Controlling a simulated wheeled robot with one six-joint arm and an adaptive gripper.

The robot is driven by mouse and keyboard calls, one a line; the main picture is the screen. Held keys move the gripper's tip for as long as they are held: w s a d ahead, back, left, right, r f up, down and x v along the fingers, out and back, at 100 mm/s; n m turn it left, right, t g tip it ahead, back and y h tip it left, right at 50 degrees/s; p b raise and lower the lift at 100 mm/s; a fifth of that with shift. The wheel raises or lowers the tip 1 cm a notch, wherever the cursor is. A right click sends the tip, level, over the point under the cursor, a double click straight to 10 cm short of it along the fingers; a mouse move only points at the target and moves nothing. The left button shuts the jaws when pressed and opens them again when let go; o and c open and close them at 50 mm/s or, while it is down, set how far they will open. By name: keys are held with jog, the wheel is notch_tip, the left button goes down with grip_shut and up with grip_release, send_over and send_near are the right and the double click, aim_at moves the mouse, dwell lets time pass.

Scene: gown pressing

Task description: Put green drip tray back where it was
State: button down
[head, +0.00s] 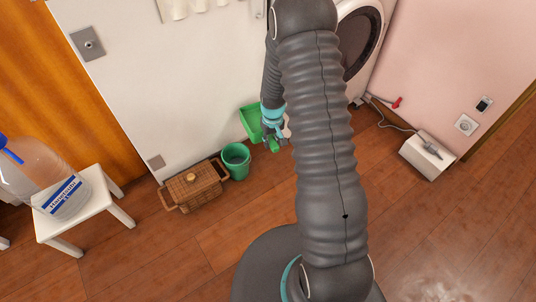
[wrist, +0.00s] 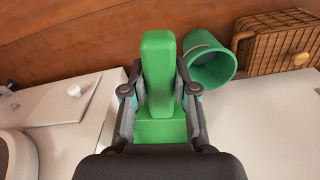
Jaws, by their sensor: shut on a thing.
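The green drip tray (head: 250,122) is held off the floor in front of the white wall, partly hidden by my gripper. My gripper (head: 272,134) is shut on it. In the wrist view my gripper (wrist: 160,84) has one finger on each side of a raised green bar of the tray (wrist: 158,60). A wider green part of the tray shows between the fingers and the dark palm. The tray's far side is hidden by the gripper.
A green bucket (head: 235,160) stands on the floor beside a lidded wicker basket (head: 195,187). A white stool (head: 92,208) carries a large water bottle (head: 45,185) at left. A washing machine (head: 362,38) stands behind my arm. A white box (head: 427,157) sits at right.

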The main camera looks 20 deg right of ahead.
jog(key=w+d+f+b, duration=0.1)
jog(key=d+f, duration=0.1)
jog(key=f, duration=0.6)
jog(key=w+d+f+n, duration=0.1)
jog(key=d+f, duration=0.2)
jog(key=f, duration=0.5)
jog(key=d+f+n+b, duration=0.1)
jog(key=d+f, duration=0.1)
jog(key=f, duration=0.6)
jog(key=shift+w+d+f+b, duration=0.3)
jog(key=shift+w+b, duration=0.05)
jog(key=shift+w, duration=0.05)
jog(key=shift+f, duration=0.15)
jog(key=c, duration=0.9)
grip_release()
notch_tip(320, 180, up, 12)
jog(key=shift+s, duration=0.25)
jog(key=shift+r, duration=0.2)
